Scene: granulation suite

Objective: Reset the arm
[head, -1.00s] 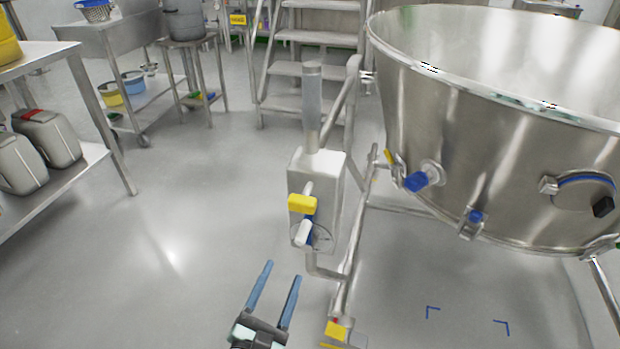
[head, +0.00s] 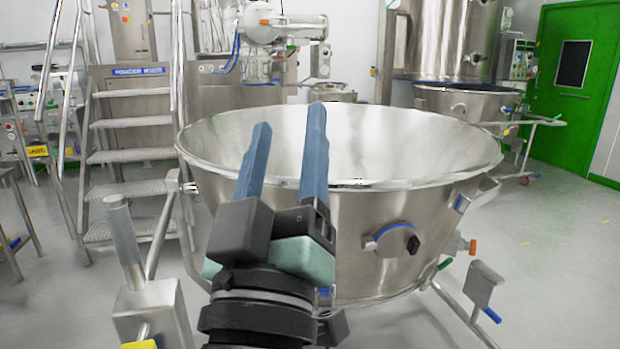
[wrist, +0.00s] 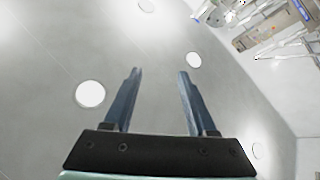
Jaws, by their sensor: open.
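My gripper (head: 288,130) is raised in the middle of the head view, its two blue fingers pointing up, spread apart with nothing between them. It appears in front of the large steel bowl (head: 400,240) and covers part of the bowl's near wall and rim. In the wrist view my gripper (wrist: 158,75) is also open and empty, with the pale ceiling (wrist: 60,50) and its round lights behind the fingers.
Steel steps (head: 130,158) stand at the left behind the bowl. A steel post with a box (head: 150,315) and yellow handle is at the lower left. A second bowl (head: 460,103) and a green door (head: 575,90) are at the back right. Open floor (head: 560,270) lies at the right.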

